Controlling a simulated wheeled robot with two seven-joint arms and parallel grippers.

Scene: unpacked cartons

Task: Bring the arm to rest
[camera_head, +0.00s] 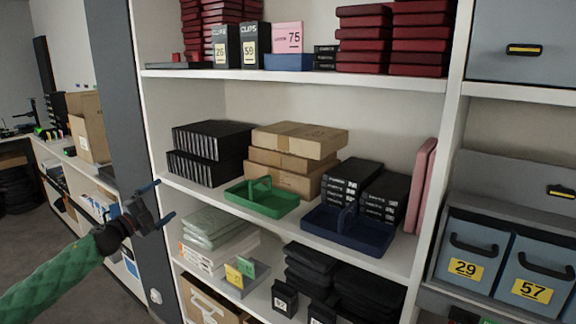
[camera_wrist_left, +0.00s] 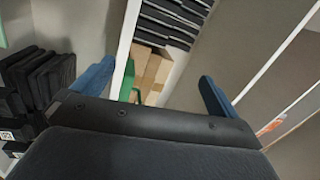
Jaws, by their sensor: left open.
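My left gripper (camera_head: 162,205) is at the left of the head view, in front of the shelf unit's left upright, at about the height of the middle shelf. Its two blue fingers are spread wide apart, with nothing between them. In the left wrist view the open fingers (camera_wrist_left: 155,90) show at either side, and the shelves lie beyond them. My left arm, in a green sleeve (camera_head: 55,285), comes in from the lower left. My right gripper is in neither view.
The middle shelf (camera_head: 225,200) holds a green tray (camera_head: 262,205), a blue tray (camera_head: 350,232), cardboard boxes (camera_head: 290,165) and black boxes (camera_head: 385,195). The shelf's grey side panel (camera_head: 118,90) stands behind my left arm. Grey floor (camera_head: 40,235) is open at left.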

